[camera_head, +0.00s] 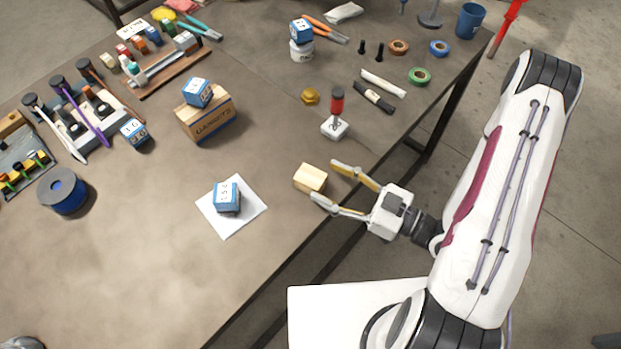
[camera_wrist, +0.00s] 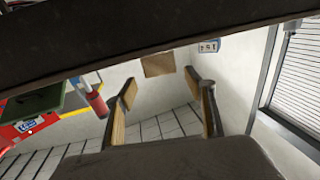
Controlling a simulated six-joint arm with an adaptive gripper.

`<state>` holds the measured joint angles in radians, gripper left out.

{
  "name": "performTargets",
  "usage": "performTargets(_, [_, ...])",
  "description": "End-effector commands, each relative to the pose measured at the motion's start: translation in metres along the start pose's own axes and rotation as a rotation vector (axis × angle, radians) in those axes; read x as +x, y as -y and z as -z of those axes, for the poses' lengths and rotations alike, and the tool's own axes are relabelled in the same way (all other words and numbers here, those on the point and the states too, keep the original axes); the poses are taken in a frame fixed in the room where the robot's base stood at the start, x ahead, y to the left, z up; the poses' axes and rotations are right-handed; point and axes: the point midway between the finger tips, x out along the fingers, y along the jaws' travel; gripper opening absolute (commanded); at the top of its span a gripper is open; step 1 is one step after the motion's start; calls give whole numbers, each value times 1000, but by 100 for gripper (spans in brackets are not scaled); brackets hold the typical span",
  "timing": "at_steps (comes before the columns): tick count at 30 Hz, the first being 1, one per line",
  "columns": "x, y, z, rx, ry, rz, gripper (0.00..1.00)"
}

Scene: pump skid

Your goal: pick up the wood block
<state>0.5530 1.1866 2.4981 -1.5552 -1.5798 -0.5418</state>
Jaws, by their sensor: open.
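The wood block (camera_head: 310,178) is a small pale tan block near the front edge of the table. My gripper (camera_head: 323,181) is open, with one finger on each side toward the block's near right side. The block sits just ahead of the fingertips, and I cannot tell whether they touch it.
A blue-and-white box (camera_head: 228,196) sits on a white sheet (camera_head: 240,224) left of the block. A cardboard box (camera_head: 206,117) with a blue box on top is farther left. Bare table lies between.

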Motion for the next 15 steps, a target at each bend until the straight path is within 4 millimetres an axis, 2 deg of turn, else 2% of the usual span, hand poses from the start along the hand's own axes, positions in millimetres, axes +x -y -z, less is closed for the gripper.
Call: performTargets(15, [23, 1, 0, -1, 0, 3, 54])
